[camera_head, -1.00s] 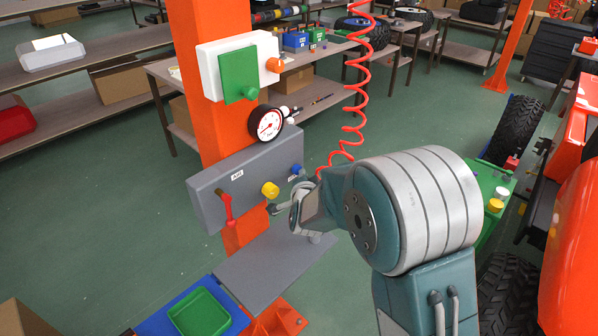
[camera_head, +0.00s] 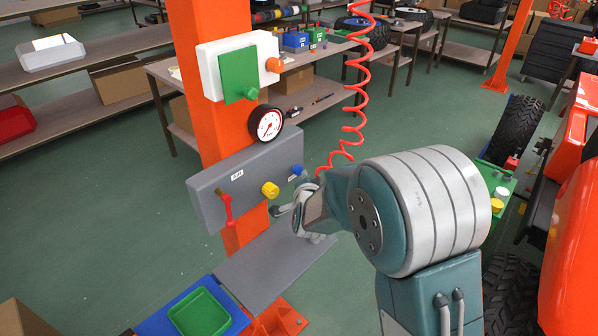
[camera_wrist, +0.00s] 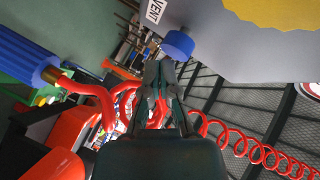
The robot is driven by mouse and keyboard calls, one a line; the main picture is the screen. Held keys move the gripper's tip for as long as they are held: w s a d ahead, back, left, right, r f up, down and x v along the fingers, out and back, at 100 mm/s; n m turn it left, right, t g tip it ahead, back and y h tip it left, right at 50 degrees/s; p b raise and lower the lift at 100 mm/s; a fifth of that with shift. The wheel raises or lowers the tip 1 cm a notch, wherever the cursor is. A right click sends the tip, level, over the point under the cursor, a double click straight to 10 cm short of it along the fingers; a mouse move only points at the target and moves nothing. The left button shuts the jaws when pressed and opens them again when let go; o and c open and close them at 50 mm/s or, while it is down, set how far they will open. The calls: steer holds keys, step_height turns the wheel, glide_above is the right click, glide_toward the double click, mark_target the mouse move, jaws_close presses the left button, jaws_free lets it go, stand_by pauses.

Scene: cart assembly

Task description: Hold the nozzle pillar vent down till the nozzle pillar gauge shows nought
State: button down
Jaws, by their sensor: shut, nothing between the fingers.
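The vent is a blue round button (camera_head: 297,169) at the right end of the grey panel (camera_head: 230,190) on the orange pillar (camera_head: 208,30). In the wrist view the blue button (camera_wrist: 178,45) sits beside a VENT label (camera_wrist: 155,11). The gauge (camera_head: 267,123) is a white dial in a black rim above the panel; its needle is too small to read surely. My gripper (camera_wrist: 158,68) is shut and empty, its tips close to the button and slightly below-left in the wrist view. I cannot tell whether they touch.
A yellow knob (camera_head: 270,189) and a red lever (camera_head: 227,206) are on the panel. A coiled red hose (camera_head: 358,100) hangs to the right. A grey shelf (camera_head: 262,262) and a green tray (camera_head: 201,313) lie below. A blue ribbed cylinder (camera_wrist: 28,58) shows at left in the wrist view.

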steer(key=shift+s+d, duration=0.2)
steer(key=shift+s+d, duration=0.8)
steer(key=shift+d, duration=0.2)
steer(key=shift+s+d, duration=0.75)
steer(key=shift+d, duration=0.25)
steer(key=s+d+r+n+g, duration=0.3)
steer(key=s+d, duration=0.2)
steer(key=s, duration=0.5)
steer(key=s+d+r+n+g+h, duration=0.1)
steer(key=s+d+r+n+g, duration=0.2)
steer(key=s, duration=0.8)
steer(key=s+d+r+n+g+h, duration=0.1)
steer(key=s+d+r+n+g, duration=0.2)
steer(key=s+d, duration=0.4)
steer(key=s+r+n, duration=0.1)
steer(key=s+r, duration=0.1)
steer(key=s, duration=0.2)
steer(key=shift+s+d+g, duration=0.2)
steer(key=shift+d+g, duration=0.05)
steer(key=shift+g, duration=0.05)
